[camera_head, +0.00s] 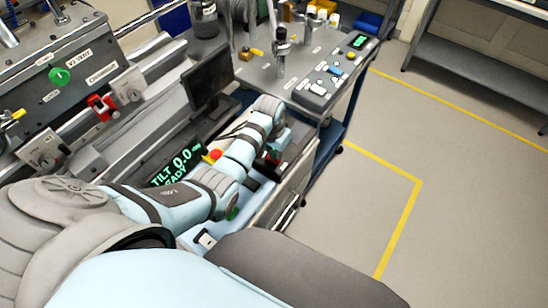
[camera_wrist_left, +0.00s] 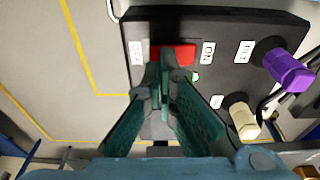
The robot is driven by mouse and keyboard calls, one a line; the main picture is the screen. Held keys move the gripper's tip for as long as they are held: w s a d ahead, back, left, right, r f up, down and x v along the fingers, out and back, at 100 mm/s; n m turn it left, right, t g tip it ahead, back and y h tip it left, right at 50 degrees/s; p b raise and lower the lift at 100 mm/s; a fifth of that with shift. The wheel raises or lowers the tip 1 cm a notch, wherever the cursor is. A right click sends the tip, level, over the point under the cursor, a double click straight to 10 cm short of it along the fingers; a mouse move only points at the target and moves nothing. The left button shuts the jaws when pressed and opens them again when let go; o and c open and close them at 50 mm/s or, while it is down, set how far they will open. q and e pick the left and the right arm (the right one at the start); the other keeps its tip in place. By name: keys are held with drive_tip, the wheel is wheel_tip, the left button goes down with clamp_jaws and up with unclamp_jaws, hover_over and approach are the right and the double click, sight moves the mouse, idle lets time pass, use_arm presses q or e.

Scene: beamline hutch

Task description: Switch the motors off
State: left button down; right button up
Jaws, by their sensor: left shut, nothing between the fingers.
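A black control box (camera_wrist_left: 222,28) fills the upper right of the left wrist view. Its red switch (camera_wrist_left: 174,53) sits between an OFF label (camera_wrist_left: 137,52) and an ON label (camera_wrist_left: 208,53). A small green light (camera_wrist_left: 195,77) shows beside the switch. My left gripper (camera_wrist_left: 164,72) is shut and empty, its fingertips over or just in front of the red switch and hiding part of it. I cannot tell whether they touch it. In the head view my left gripper (camera_head: 273,154) is at the console's right end, largely hidden by its own wrist. My right gripper is not in view.
A purple knob (camera_wrist_left: 289,71) and a cream knob (camera_wrist_left: 243,121) stick out near the switch. A display (camera_head: 175,170) reads TILT 0.0 and READY, with a red button (camera_head: 212,155) beside it. A dark monitor (camera_head: 208,77) stands behind. Floor (camera_head: 460,210) to the right is clear.

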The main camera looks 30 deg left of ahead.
sight(277, 161)
use_arm(q)
drive_tip(key=shift+f+b, duration=0.55)
drive_tip(key=shift+f, duration=0.35)
wheel_tip(277, 161, up, 3)
drive_tip(key=p, duration=0.3)
drive_tip(key=shift+p, duration=0.3)
drive_tip(key=shift+r, duration=0.3)
drive_tip(key=shift+r+b, duration=0.3)
drive_tip(key=shift+r, duration=1.45)
